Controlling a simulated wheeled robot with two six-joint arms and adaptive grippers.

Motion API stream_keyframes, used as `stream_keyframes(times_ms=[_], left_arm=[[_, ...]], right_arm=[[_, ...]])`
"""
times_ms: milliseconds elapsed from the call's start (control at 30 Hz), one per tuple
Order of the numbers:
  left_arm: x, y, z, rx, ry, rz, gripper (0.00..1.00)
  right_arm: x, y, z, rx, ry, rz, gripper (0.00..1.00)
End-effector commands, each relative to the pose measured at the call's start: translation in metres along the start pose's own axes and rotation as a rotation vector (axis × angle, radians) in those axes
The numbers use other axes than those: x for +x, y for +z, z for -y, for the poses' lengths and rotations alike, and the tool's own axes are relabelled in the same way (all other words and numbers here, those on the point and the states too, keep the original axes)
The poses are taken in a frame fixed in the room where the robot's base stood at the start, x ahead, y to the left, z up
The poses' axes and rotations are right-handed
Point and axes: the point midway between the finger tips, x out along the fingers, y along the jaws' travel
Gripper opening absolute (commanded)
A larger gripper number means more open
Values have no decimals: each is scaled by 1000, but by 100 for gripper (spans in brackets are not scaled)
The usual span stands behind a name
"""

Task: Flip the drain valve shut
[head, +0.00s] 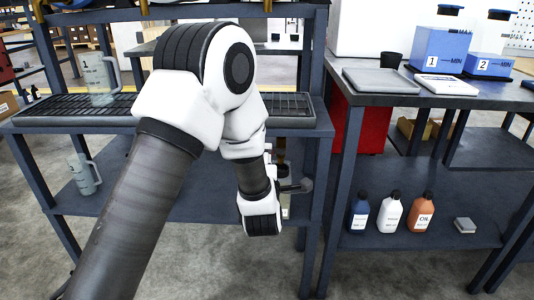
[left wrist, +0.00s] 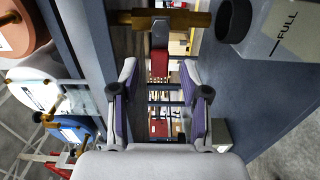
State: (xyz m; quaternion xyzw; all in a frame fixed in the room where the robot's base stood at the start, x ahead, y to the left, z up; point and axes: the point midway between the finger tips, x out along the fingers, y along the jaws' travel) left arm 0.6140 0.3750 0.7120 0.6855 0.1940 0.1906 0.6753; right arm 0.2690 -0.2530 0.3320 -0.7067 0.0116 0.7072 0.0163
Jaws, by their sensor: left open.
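The drain valve shows in the left wrist view as a brass pipe piece (left wrist: 185,19) with a grey metal hub and a red lever (left wrist: 160,68). The lever points from the hub toward my gripper. My left gripper (left wrist: 160,85) is open, its purple-padded fingers either side of the lever's end in the picture. I see no contact, and cannot tell how deep the lever sits between them. In the head view a bit of brass (head: 281,150) shows beside my left arm, which hides the rest of the valve. My right gripper is not in view.
A light container marked FULL (left wrist: 285,35) stands close to the right in the left wrist view. Drums with brass taps, one white (left wrist: 30,88), are at left. In the head view, jugs (head: 97,78) stand on the left rack, bottles (head: 390,213) on the right trolley's shelf.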

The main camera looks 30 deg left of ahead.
Motion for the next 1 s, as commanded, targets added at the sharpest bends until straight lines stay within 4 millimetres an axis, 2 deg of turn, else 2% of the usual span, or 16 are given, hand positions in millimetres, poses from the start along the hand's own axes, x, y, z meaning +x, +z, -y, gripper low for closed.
stream_keyframes(times_ms=[200, 333, 467, 900, 1000], left_arm=[[-57, 1, 0, 7, 1, 5, 46], [-78, 2, 0, 5, 0, 5, 46], [-86, 0, 0, 2, 1, 1, 46], [-86, 0, 0, 1, 0, 1, 46], [-86, 0, 11, 12, -20, 1, 46]], right_arm=[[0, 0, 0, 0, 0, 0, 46], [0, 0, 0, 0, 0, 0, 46], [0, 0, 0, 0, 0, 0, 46], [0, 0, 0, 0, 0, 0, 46], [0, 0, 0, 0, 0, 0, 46]])
